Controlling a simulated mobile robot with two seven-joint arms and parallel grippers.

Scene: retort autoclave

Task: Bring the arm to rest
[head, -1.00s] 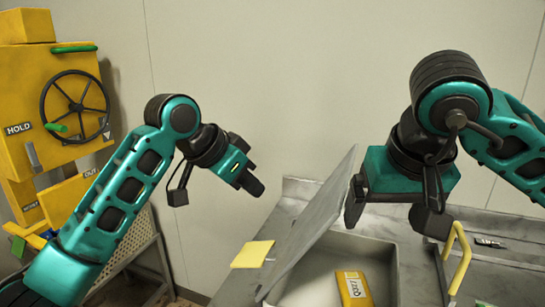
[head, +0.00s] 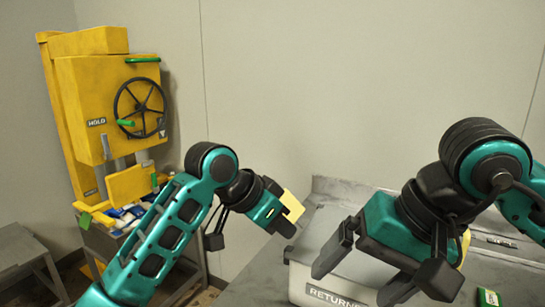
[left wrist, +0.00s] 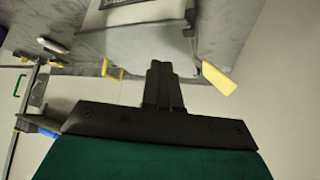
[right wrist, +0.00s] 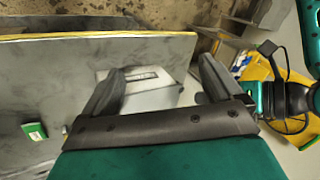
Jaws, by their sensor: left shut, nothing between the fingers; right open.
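My left gripper (head: 288,224) is shut and empty, held in the air left of the returns bin; its closed fingers (left wrist: 160,78) show in the left wrist view. My right gripper (head: 352,284) is open and empty above the bin; its spread fingers (right wrist: 163,85) show in the right wrist view with the bin between and beyond them. The pale grey bin (head: 330,294), lettered "RETURN" with the rest hidden, stands on the grey counter. Its top looks covered in the right wrist view (right wrist: 150,98). Both arms are bent and raised.
A yellow machine (head: 90,85) with a black handwheel (head: 140,108) stands at the left, packets at its base. A green packet (head: 488,297) lies right of the bin. A grey table (head: 22,250) stands far left.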

